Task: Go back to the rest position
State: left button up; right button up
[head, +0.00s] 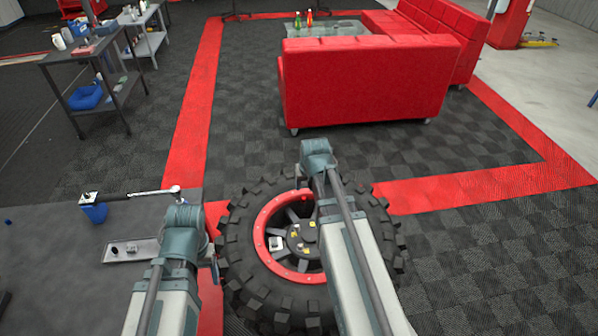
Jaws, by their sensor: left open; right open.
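My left arm reaches up from the bottom left, and its gripper (213,262) shows only in small part beside the wheel's left edge, open. My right arm crosses in front of the wheel, and its gripper (299,172) is mostly hidden by the arm near the tyre's top, open. I see nothing held in either. The big knobbly tyre (245,285) lies with its red-rimmed wheel (262,228) facing up. Small yellow pieces and a pale square piece show on the wheel's middle.
A grey table (50,260) at left carries a long-handled wrench (140,195), a blue block (95,213) and a grey tray (118,255) with small parts. Red sofas (365,85) stand ahead beyond checkered floor. A dark shelf cart (118,88) stands at upper left. Floor right of the wheel is clear.

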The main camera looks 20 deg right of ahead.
jog(key=shift+a, duration=0.1)
jog(key=s+a+n+g, duration=0.2)
jog(key=s+a, duration=0.6)
jog(key=a, duration=0.4)
jog(key=s+a+f+n+g, duration=0.1)
jog(key=s+a+n, duration=0.3)
jog(key=s+a, duration=0.5)
jog(key=a+g, duration=0.1)
jog(key=a, duration=0.2)
jog(key=shift+s+a+f+n+g, duration=0.15)
jog(key=shift+f+n+g, duration=0.15)
jog(key=shift+g, duration=0.1)
